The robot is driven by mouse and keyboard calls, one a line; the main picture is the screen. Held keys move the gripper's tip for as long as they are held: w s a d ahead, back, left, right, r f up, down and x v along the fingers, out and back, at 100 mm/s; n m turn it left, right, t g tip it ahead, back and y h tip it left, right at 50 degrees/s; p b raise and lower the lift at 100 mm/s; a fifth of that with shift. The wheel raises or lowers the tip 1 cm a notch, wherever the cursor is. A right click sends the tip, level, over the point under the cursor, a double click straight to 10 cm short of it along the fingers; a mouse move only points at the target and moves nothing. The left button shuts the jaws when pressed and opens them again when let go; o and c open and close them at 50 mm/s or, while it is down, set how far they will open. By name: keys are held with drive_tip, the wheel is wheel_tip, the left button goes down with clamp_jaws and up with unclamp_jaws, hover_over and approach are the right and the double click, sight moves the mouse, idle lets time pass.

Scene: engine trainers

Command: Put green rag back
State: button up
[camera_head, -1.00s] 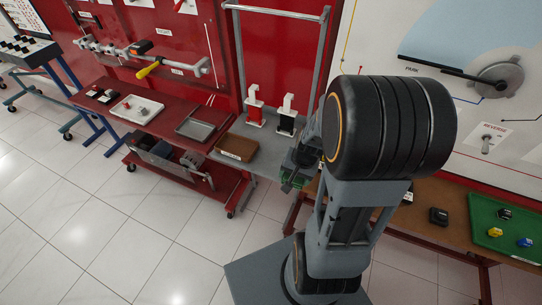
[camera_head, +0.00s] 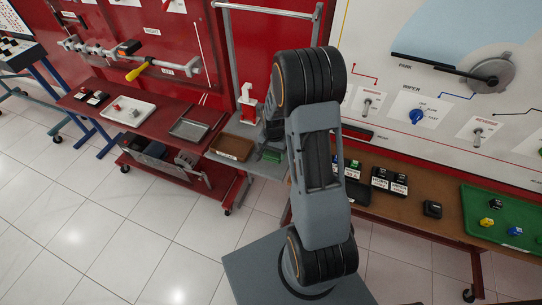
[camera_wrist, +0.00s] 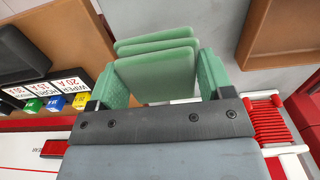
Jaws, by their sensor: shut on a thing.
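The green rag (camera_wrist: 157,70) shows in the wrist view as several flat, pale green folds standing between two darker green finger pads. My gripper (camera_wrist: 160,82) is shut on it. In the head view, the green at my gripper (camera_head: 270,155) is small and partly hidden by my arm, beside the right end of the brown tray. The gripper is over the grey shelf (camera_wrist: 220,20), which lies behind the rag in the wrist view. I cannot tell how high the rag is above it.
The brown tray (camera_head: 231,156) sits left of my gripper; a brown tray (camera_wrist: 285,35) shows at the wrist view's upper right. A red stand (camera_head: 247,105) rises behind. To the right is a brown bench with labelled black blocks (camera_head: 390,181) and a green tray (camera_head: 475,225).

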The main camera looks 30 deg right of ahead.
sight(271, 156)
drive_tip(key=shift+w+a+f, duration=0.1)
drive_tip(key=shift+w+f, duration=0.45)
drive_tip(key=shift+f, duration=0.15)
drive_tip(key=shift+w+f, duration=0.2)
drive_tip(key=shift+f, duration=1.55)
drive_tip(key=o, duration=0.8)
drive_tip(key=shift+r, duration=0.1)
